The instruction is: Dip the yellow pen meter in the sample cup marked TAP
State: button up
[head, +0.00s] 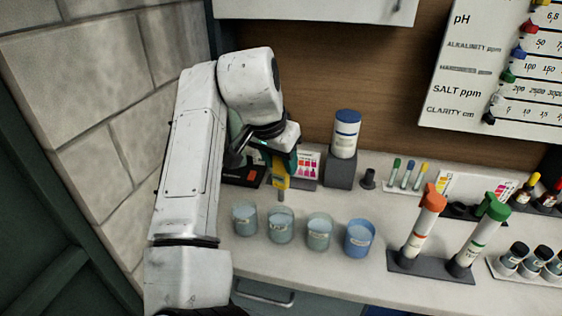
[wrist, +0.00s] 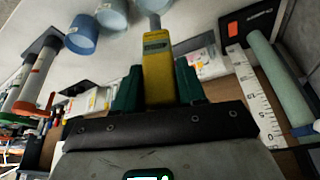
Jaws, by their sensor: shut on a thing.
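My gripper (head: 279,163) is shut on the yellow pen meter (head: 281,182), its green fingers on either side of the pen. The pen points down, its grey tip in the air above and behind the row of sample cups. In the wrist view the yellow pen (wrist: 158,75) stands between the fingers (wrist: 158,92), its tip overlapping a cup (wrist: 153,5). The second cup from the left (head: 280,228) has a small label that seems to read TAP. The pen tip shows just beyond its rim, apart from it. Other labels are too small to read.
Beside it stand a left cup (head: 245,220), a third cup (head: 319,233) and a bluer cup (head: 359,239). Orange-capped (head: 424,215) and green-capped (head: 480,232) tubes stand at right. A blue-lidded bottle (head: 345,135) is behind. A stone wall (head: 95,110) bounds the left.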

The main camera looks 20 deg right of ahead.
aim_at(281, 194)
jog(key=shift+f+b, duration=1.8)
jog(key=shift+f, duration=0.05)
jog(key=shift+f+b, duration=1)
jog(key=shift+f, duration=1.8)
jog(key=shift+f+b, duration=0.35)
jog(key=shift+f, duration=0.75)
jog(key=shift+r, duration=0.1)
jog(key=shift+r+p, duration=4.55)
jog(key=shift+r, duration=0.55)
jog(key=shift+f, duration=0.1)
